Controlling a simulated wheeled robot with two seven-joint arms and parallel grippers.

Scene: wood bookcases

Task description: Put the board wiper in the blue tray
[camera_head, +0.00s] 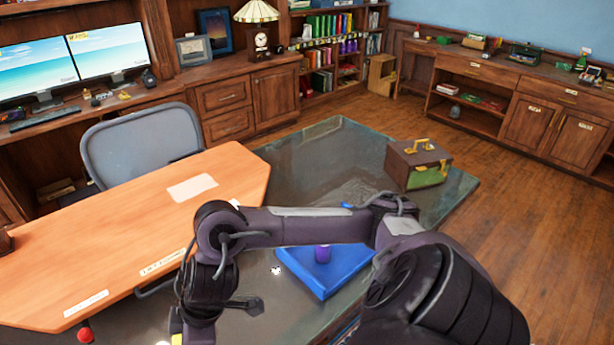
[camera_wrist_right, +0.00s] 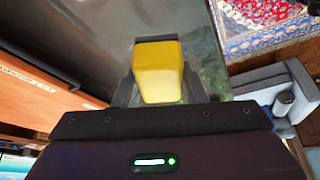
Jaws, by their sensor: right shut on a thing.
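A yellow block (camera_wrist_right: 159,70), which looks like the board wiper, is held between the fingers of my right gripper (camera_wrist_right: 158,88). In the head view only a small yellow bit (camera_head: 176,340) of it shows at the bottom edge, below my right wrist. The blue tray (camera_head: 322,284) lies to the right of that wrist, partly hidden behind my right arm. A small purple object (camera_head: 322,254) is in the tray. The held block is apart from the tray, to its left in the head view. My left gripper is not in view.
A wooden desk (camera_head: 215,175) with labels is at the left, close to my right wrist. A brown case (camera_head: 418,165) with yellow handles stands beyond the tray. A mesh-backed chair (camera_head: 140,137) is behind the desk. Open wood floor (camera_head: 520,220) lies at the right.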

